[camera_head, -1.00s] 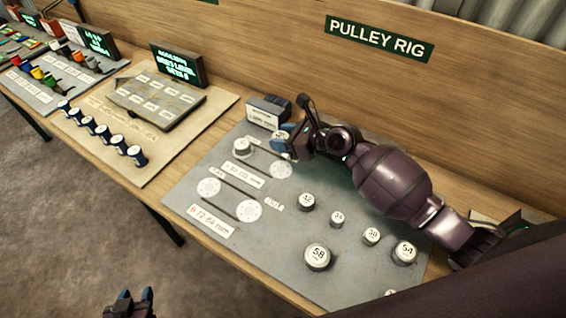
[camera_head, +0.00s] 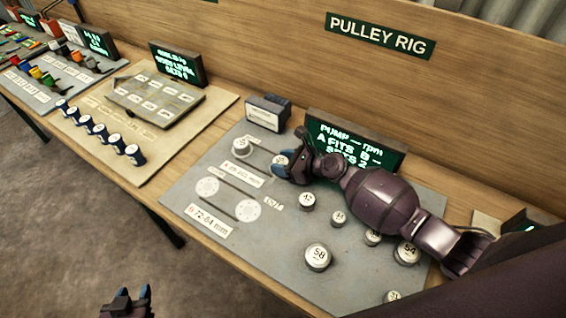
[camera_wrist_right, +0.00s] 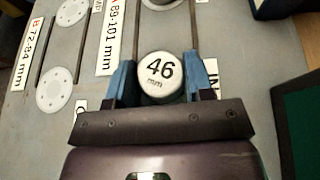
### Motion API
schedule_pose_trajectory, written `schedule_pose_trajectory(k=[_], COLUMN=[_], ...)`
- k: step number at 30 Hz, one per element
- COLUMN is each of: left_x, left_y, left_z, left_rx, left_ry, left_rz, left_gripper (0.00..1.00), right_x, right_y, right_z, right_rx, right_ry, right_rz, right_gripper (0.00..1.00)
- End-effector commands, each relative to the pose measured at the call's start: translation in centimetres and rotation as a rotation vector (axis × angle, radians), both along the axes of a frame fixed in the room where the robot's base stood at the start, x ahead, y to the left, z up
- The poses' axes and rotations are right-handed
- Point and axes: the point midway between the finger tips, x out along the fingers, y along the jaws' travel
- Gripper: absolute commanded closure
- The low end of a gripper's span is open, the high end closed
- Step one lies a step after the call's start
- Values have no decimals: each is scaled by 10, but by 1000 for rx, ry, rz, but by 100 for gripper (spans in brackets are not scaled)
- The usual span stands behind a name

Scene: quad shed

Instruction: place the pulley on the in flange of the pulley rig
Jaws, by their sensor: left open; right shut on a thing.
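My right gripper (camera_head: 284,166) is shut on a white-topped pulley marked 46 mm, seen clearly in the right wrist view (camera_wrist_right: 160,72). The pulley is upright between the blue fingertips (camera_wrist_right: 155,85), at the near end of the upper pair of belt lines on the grey pulley rig board (camera_head: 190,243). It covers the flange there, so I cannot tell whether it touches or hovers just above. Another white-topped pulley (camera_head: 242,147) stands at the other end of that pair. Two flat white flanges (camera_head: 208,188) (camera_head: 248,211) lie bare in the lower row. My left gripper (camera_head: 128,303) is open and empty at the bottom edge, away from the rig.
Several loose pulleys stand on the board's right half, including 42 (camera_head: 307,201), 58 (camera_head: 318,256) and 54 (camera_head: 407,253). A dark display (camera_head: 355,140) stands behind my right arm, and a dark box (camera_head: 268,112) at the back edge. Another station (camera_head: 140,120) is left.

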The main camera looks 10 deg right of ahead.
Motion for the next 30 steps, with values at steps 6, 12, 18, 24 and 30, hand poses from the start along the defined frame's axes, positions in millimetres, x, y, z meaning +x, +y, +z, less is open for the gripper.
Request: schedule_pose_trajectory(k=[6,12,18,24,30], left_x=[0,-1,-1,-1,-2], left_y=[0,0,0,0,1], left_z=[-3,-4,-4,-1,1], left_rx=[0,0,0,0,1], left_ry=[2,5,6,7,10], left_rz=[0,0,1,1,0], left_gripper=[57,57,57,57,57], right_x=[0,0,0,0,-18], right_y=[0,0,0,0,-21], right_z=[-2,-3,-3,2,11], right_rx=[0,-1,-1,-1,-2], right_ry=[0,1,1,0,2], right_rz=[0,0,0,0,0], right_gripper=[78,31,27,27,27])
